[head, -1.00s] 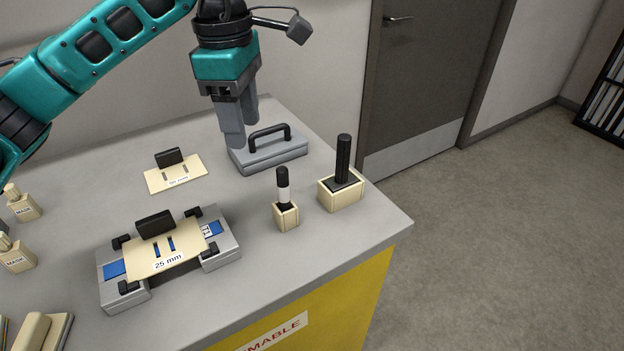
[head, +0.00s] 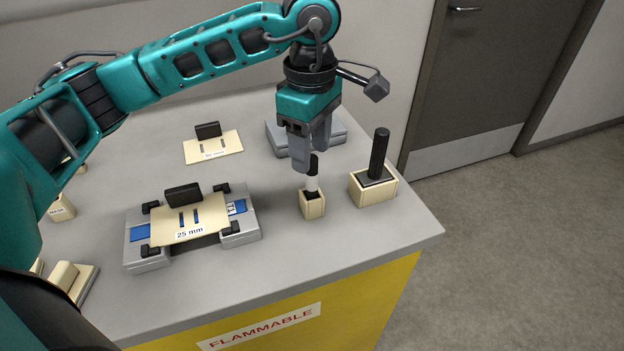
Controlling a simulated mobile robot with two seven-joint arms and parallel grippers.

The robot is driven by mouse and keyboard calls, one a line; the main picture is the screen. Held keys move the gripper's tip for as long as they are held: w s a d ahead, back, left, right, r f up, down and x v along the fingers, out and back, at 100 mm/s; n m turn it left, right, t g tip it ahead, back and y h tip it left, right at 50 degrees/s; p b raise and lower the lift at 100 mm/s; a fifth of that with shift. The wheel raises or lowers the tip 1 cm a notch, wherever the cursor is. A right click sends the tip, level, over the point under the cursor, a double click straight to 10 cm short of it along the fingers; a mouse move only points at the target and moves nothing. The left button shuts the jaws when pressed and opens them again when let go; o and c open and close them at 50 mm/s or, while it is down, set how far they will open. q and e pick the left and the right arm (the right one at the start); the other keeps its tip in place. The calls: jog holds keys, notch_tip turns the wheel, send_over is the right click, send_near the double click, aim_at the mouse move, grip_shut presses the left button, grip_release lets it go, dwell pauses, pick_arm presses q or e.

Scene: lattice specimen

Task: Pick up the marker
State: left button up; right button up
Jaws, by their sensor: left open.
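My left gripper (head: 310,160) points down just above and around the height of the marker's cap. Its fingers are open and partly hide the cap; I cannot tell whether they touch it. My right gripper is not in view.
A black rod stands in a larger beige block (head: 374,187) close to the right. A grey block with a handle (head: 278,138) sits behind my gripper. A clamped 25 mm template plate (head: 190,222) lies left. Another plate (head: 213,148) lies behind it.

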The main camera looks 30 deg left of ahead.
aim_at(312, 186)
pick_arm(q)
notch_tip(312, 186, down, 5)
jog(key=shift+w+f, duration=0.1)
jog(key=shift+w, duration=0.05)
grip_shut()
dwell(0.5)
